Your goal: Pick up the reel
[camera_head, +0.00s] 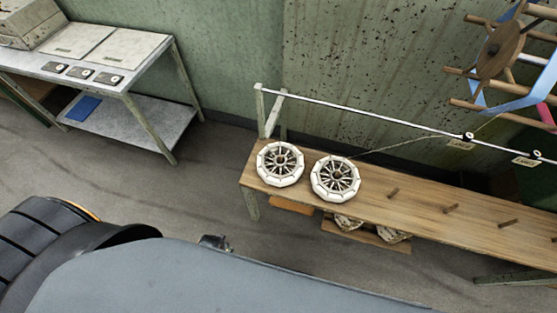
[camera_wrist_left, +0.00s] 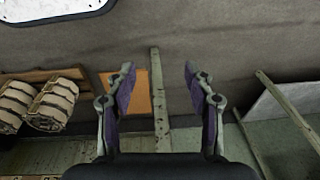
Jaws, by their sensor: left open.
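Two white reels with rounded rims and dark spokes lie flat on the left part of a long wooden bench (camera_head: 425,205) in the head view. One reel (camera_head: 280,164) is near the bench's left end, and the other reel (camera_head: 335,179) lies just to its right. My left gripper (camera_wrist_left: 160,70) shows in the left wrist view with its two fingers spread and nothing between them. Beyond its fingers are a greenish post (camera_wrist_left: 158,100) and an orange-brown board (camera_wrist_left: 130,92). Neither reel can be clearly made out there. My right gripper is not in view.
A metal rail (camera_head: 365,117) runs above the bench's back. A wooden winding frame with blue bands (camera_head: 500,50) hangs at upper right. Several short pegs stand along the bench. Wrapped bundles (camera_head: 392,235) lie below it. A metal table (camera_head: 140,75) stands at left, with open floor between.

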